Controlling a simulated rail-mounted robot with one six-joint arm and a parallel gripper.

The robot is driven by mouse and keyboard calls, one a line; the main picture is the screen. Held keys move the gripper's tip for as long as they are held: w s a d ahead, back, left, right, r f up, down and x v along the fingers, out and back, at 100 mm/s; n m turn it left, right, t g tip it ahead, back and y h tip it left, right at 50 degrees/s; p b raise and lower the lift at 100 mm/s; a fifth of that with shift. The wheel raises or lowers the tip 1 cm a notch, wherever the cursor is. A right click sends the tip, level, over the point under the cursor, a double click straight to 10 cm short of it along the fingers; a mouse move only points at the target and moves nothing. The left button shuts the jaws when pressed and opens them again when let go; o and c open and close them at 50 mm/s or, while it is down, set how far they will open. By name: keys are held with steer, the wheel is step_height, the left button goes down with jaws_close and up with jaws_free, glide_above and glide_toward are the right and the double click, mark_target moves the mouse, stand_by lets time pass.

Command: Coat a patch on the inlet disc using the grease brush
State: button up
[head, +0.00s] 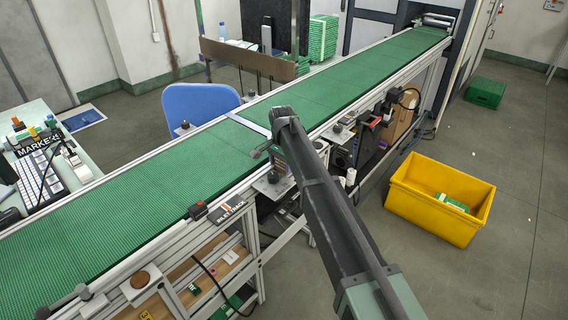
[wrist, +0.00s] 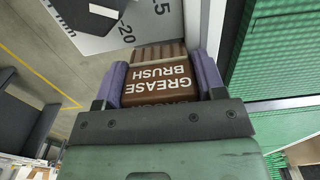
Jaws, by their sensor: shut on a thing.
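My gripper (wrist: 162,72) is shut on the grease brush (wrist: 160,90), a brown block with white GREASE BRUSH lettering, held between two purple fingers in the wrist view. Its ribbed brown end shows beyond the fingers; the far tip is hard to make out. In the head view my arm reaches up from the bottom right to the near edge of the green conveyor, and it hides most of the gripper and brush.
The green conveyor belt (head: 170,180) runs diagonally, with a labelled block (head: 230,208) on its near rail. A white plate with a printed scale (wrist: 92,28) lies close beyond the brush. A yellow crate (head: 420,215) stands on the floor right; a blue chair (head: 198,103) stands behind.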

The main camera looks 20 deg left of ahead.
steer(key=shift+w+d, duration=0.45)
steer(key=shift+w, duration=0.65)
steer(key=shift+w+d, duration=0.4)
steer(key=shift+w, duration=0.7)
steer(key=shift+w+d, duration=0.45)
steer(key=shift+w, duration=0.65)
steer(key=shift+f, duration=0.1)
steer(key=shift+s, duration=0.1)
steer(key=shift+s+a, duration=0.5)
steer(key=shift+s, duration=0.55)
steer(key=shift+s+a, duration=0.5)
steer(key=shift+s, duration=0.6)
steer(key=shift+s+a, duration=0.5)
steer(key=shift+s, duration=0.55)
step_height(320, 180, up, 6)
steer(key=p, duration=0.6)
steer(key=shift+c, duration=0.6)
steer(key=shift+d, duration=0.1)
